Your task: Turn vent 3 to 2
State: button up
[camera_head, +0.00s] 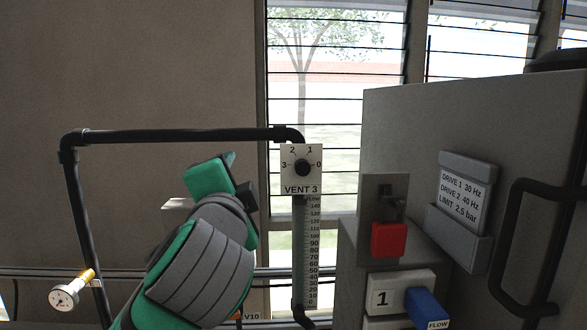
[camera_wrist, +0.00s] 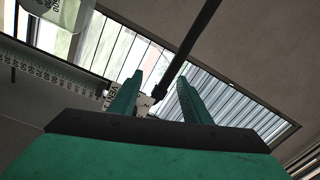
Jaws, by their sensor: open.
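The vent 3 plate (camera_head: 301,180) is a white square with a black round knob (camera_head: 302,168) and the marks 3, 2, 1 and 0 around it. I cannot tell which mark the knob points to. My arm, green and grey, stands to the left of the plate in the head view. In the wrist view my gripper (camera_wrist: 160,77) has two green fingers spread apart with nothing held between them. The plate shows in part beyond the fingers (camera_wrist: 115,98), partly hidden by the left finger. The knob cannot be made out clearly there.
A black pipe (camera_head: 180,135) runs across to the plate's top. A flow scale (camera_head: 307,250) hangs below it.

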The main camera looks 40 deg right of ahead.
aim_at(301, 169)
jog(key=s+d+m, duration=0.4)
jog(key=s+d, duration=0.5)
jog(key=shift+g, duration=0.4)
jog(key=shift+f+x, duration=0.2)
jog(key=shift+x, duration=2.2)
jog(key=shift+f+x, duration=0.2)
jog(key=shift+x, duration=2.15)
jog(key=shift+w+d, duration=0.1)
jog(key=shift+w+d, duration=0.1)
jog(key=shift+d, duration=0.15)
jog(key=shift+a, duration=0.1)
grip_shut()
jog(key=shift+w+a, duration=0.1)
jog(key=shift+w, duration=0.05)
